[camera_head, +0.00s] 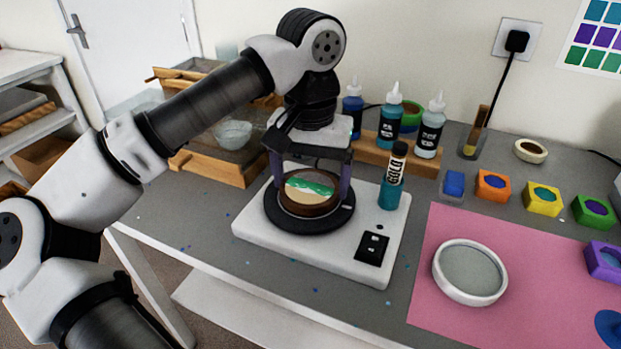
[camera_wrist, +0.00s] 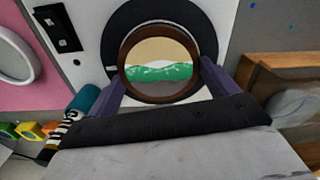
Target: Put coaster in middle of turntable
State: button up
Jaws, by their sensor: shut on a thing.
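The round coaster (camera_head: 309,188) has a brown rim and a cream, white and green picture on its face; it also shows in the wrist view (camera_wrist: 160,72). The black round turntable (camera_head: 339,217) sits on a white base, and the wrist view shows its disc (camera_wrist: 117,38) around the coaster. My gripper (camera_head: 312,180) points down over the turntable, with its two purple fingers on either side of the coaster, shut on it. The coaster lies flat at or just above the disc, roughly central. I cannot tell whether it touches the disc.
A teal bottle labelled GOLD (camera_head: 390,186) stands on the white base, close to my gripper. A black switch plate (camera_head: 372,249) is at the base's front right. Several bottles stand in a wooden rack (camera_head: 371,147) behind. A white round dish (camera_head: 470,271) lies on a pink mat (camera_head: 436,325).

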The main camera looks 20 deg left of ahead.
aim_at(311, 185)
jog(key=shift+f, duration=0.1)
jog(key=shift+f, duration=0.15)
jog(key=o, duration=0.8)
jog(key=shift+o, duration=0.2)
notch_tip(311, 185, up, 13)
jog(key=p, duration=0.1)
jog(key=shift+f, duration=0.2)
